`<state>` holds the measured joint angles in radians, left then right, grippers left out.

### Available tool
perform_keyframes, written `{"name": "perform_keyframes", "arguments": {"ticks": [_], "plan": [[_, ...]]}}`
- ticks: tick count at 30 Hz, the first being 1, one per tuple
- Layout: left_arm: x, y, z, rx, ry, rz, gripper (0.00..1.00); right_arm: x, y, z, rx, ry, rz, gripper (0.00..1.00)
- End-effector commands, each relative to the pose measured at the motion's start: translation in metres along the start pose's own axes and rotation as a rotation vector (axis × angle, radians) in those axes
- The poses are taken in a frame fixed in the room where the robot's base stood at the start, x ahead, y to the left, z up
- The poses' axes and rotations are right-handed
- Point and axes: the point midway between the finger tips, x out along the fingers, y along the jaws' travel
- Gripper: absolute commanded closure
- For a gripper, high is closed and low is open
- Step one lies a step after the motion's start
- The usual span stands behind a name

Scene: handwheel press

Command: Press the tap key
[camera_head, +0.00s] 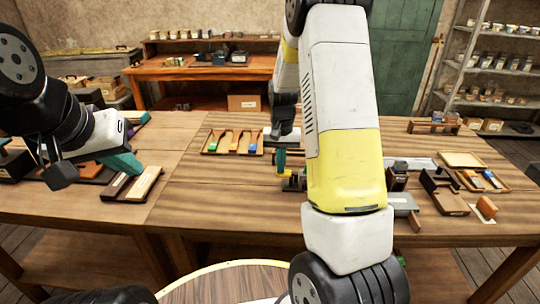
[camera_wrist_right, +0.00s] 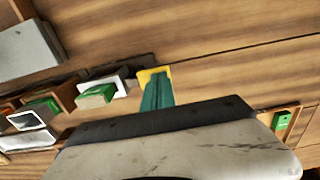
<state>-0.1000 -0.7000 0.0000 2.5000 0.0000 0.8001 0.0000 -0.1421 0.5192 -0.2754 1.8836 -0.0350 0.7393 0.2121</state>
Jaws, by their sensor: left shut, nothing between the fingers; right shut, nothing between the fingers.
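My right gripper (camera_head: 281,160) hangs low over the middle of the table, with slim teal fingers shut and nothing held. In the right wrist view the teal fingers (camera_wrist_right: 156,93) point at a small yellow part (camera_wrist_right: 152,76) on the table. This part may belong to the tap key, but I cannot tell for sure. The yellow part shows low beside the fingertips in the head view (camera_head: 286,174). Whether the fingers touch it is unclear. My own arm hides part of this area. My left gripper (camera_head: 124,164) is shut and empty, above the left table.
A tray of coloured-handled tools (camera_head: 232,152) lies left of my right gripper. Small blocks with green parts (camera_wrist_right: 96,95) sit close by in the right wrist view. A grey-topped box (camera_head: 402,201) and a wooden tray (camera_head: 461,160) stand on the right. The table's front middle is clear.

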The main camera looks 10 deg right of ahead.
Motion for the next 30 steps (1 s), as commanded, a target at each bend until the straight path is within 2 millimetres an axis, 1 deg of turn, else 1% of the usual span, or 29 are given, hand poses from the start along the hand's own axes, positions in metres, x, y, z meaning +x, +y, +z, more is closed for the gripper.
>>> {"name": "perform_keyframes", "arguments": {"ticks": [5, 7, 12, 18, 21, 30], "plan": [[0.0, 0.0, 0.0, 0.0, 0.0, 0.0, 1.0, 0.0, 0.0, 0.0, 0.0, -0.001, 0.003, 1.0], [0.0, 0.0, 0.0, 0.0, 0.0, 0.0, 1.0, 0.004, -0.002, 0.001, -0.002, -0.003, 0.023, 1.0], [0.0, 0.0, 0.0, 0.0, 0.0, 0.0, 1.0, 0.014, -0.006, 0.001, -0.006, -0.004, 0.132, 1.0], [0.0, 0.0, 0.0, 0.0, 0.0, 0.0, 1.0, 0.021, -0.007, 0.001, -0.002, -0.003, 0.225, 1.0], [0.0, 0.0, 0.0, 0.0, 0.0, 0.0, 1.0, 0.024, -0.007, 0.001, 0.001, -0.005, 0.224, 1.0], [0.0, 0.0, 0.0, 0.0, 0.0, 0.0, 1.0, 0.025, -0.005, 0.002, 0.004, -0.006, 0.222, 1.0]]}}
